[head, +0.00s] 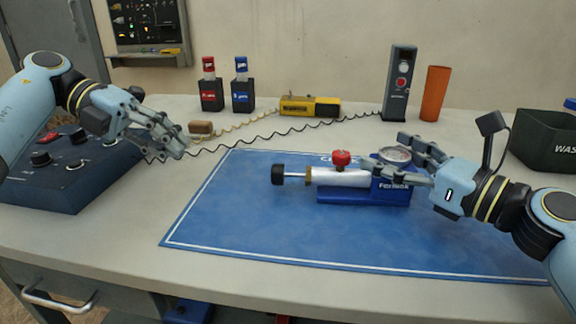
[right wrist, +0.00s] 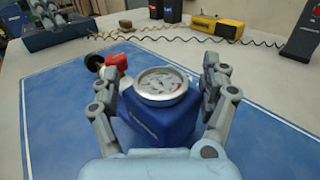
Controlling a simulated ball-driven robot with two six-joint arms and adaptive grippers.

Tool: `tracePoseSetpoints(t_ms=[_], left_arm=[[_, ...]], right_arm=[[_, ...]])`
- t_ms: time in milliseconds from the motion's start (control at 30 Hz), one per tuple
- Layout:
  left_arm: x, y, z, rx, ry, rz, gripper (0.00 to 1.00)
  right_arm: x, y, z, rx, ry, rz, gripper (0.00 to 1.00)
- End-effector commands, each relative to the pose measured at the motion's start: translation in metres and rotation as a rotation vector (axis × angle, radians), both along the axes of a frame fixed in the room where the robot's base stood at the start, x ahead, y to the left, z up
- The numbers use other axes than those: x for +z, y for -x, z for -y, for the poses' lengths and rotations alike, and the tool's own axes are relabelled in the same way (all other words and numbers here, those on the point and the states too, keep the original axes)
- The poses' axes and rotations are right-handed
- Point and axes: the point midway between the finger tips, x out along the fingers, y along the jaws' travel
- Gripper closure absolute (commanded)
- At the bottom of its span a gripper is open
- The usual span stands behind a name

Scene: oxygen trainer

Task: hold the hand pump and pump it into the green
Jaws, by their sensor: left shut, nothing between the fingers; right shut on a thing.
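The hand pump (head: 340,178) lies on the blue mat (head: 250,225), with a silver barrel and blue base. Its black plunger knob (head: 278,174) points left, with some rod showing. A red knob (head: 341,157) sits on top. The round gauge (right wrist: 161,83) faces up at the right end; its needle is too small to read. My right gripper (head: 388,155) is shut on the pump's blue gauge block (right wrist: 160,122), one finger on each side. My left gripper (head: 180,148) is shut and empty, left of the mat and apart from the plunger knob.
A dark blue console (head: 60,180) stands under my left arm. Red and blue holders (head: 211,95), a yellow device (head: 310,106), a grey tower (head: 398,85) and an orange cup (head: 434,93) line the back. A black bin (head: 545,140) is at right. The mat's front is clear.

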Motion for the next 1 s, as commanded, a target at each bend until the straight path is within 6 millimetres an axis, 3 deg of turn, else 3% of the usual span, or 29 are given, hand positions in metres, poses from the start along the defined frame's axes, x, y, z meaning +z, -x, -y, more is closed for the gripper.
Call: tracePoseSetpoints(t_ms=[233, 367, 767, 1000], left_arm=[[-0.002, 0.001, 0.004, -0.002, 0.002, 0.0, 1.0], [-0.009, 0.002, 0.017, -0.003, 0.002, -0.001, 1.0], [-0.05, 0.006, 0.089, -0.004, 0.004, -0.001, 1.0], [-0.05, 0.007, 0.121, -0.003, 0.002, 0.001, 1.0]], right_arm=[[0.0, 0.0, 0.0, 0.0, 0.0, 0.0, 0.78], [0.0, 0.0, 0.0, 0.0, 0.0, 0.0, 0.78], [0.0, 0.0, 0.0, 0.0, 0.0, 0.0, 0.78], [0.0, 0.0, 0.0, 0.0, 0.0, 0.0, 0.78]])
